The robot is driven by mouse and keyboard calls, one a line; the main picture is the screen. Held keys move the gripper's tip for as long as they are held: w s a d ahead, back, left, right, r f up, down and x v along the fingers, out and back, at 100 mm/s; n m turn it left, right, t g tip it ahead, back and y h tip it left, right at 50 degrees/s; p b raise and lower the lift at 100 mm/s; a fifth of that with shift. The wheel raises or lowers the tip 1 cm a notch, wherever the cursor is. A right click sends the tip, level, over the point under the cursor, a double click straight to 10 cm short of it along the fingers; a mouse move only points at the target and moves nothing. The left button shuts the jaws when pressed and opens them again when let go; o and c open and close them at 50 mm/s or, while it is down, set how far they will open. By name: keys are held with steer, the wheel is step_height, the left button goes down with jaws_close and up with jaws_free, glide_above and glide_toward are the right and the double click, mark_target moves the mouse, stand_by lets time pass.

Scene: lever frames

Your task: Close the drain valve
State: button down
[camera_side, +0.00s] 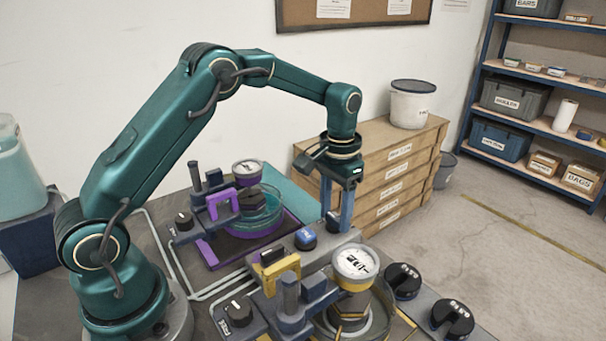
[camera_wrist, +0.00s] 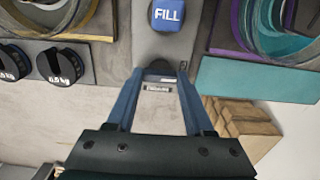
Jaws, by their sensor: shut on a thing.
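My gripper (camera_side: 334,218) points down at the far end of a grey block. In the wrist view its two blue fingers (camera_wrist: 160,76) close in on the sides of a dark rounded handle. I take this handle to be the drain valve (camera_wrist: 159,66). A pale plate with a small label, too small to read surely, shows between the fingers. The fingers hide much of the handle in the side view, so its angle is unclear. A blue knob marked FILL (camera_side: 305,238) sits apart from the gripper on the same block; it also shows in the wrist view (camera_wrist: 168,15).
A purple-trimmed station with a gauge (camera_side: 246,170) stands behind, and a yellow-trimmed one with a gauge (camera_side: 355,262) in front. Black weights (camera_side: 403,280) lie at the right. Wooden drawers (camera_side: 395,165) stand close behind the gripper. Open floor lies to the right.

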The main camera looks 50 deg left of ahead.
steer(key=shift+c, duration=1.4)
jaws_free()
steer(key=shift+r, duration=0.1)
steer(key=shift+r, duration=2.5)
